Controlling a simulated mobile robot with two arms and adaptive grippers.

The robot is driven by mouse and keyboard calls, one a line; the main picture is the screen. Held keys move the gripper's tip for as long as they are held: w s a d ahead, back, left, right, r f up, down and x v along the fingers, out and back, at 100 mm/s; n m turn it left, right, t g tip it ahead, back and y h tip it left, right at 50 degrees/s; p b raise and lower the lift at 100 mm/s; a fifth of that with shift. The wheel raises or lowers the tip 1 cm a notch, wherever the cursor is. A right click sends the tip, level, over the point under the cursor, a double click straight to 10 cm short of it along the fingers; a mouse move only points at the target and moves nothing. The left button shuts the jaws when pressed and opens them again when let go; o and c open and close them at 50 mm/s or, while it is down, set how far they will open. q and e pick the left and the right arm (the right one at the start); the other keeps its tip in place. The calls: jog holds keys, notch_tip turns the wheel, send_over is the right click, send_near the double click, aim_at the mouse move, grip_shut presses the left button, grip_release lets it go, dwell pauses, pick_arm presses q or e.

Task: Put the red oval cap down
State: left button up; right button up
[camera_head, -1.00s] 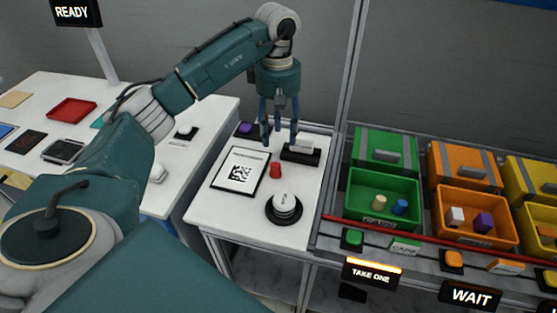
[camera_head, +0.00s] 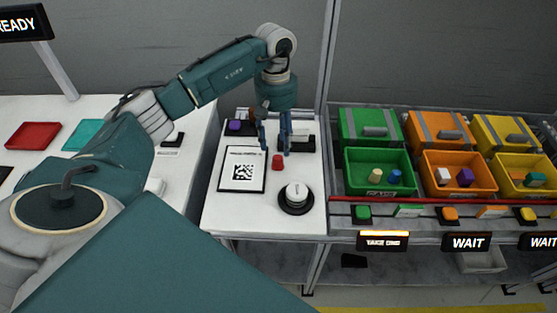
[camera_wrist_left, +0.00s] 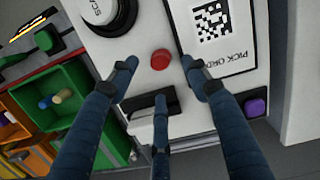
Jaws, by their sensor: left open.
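The red oval cap (camera_head: 277,162) is on the white table (camera_head: 225,214), right of the pick order sheet. In the left wrist view the red cap (camera_wrist_left: 160,59) shows just beyond the open fingers, with no finger visibly touching it. My left gripper (camera_head: 275,146) is open and empty, pointing down close behind the cap. Its spread fingers also show in the left wrist view (camera_wrist_left: 160,75). I cannot tell the exact height of the fingertips above the table. My right gripper is not in view.
A round white scale button (camera_head: 296,194) on a black base stands in front of the cap. A black-and-white device (camera_head: 303,142) and a purple button (camera_head: 235,126) are near the gripper. The green bin (camera_head: 378,170) and other coloured bins stand at the right.

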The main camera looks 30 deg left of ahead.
aim_at(278, 157)
pick_arm(q)
jog(key=shift+s+f+p, duration=0.2)
jog(key=shift+f+p, duration=0.1)
jog(key=shift+f, duration=0.05)
jog(key=f, duration=0.1)
jog(key=f+p, duration=0.2)
jog(key=shift+s+d+f, duration=0.1)
jog(key=shift+d+f, duration=0.15)
jog(key=shift+f, duration=0.5)
jog(key=c, duration=1.2)
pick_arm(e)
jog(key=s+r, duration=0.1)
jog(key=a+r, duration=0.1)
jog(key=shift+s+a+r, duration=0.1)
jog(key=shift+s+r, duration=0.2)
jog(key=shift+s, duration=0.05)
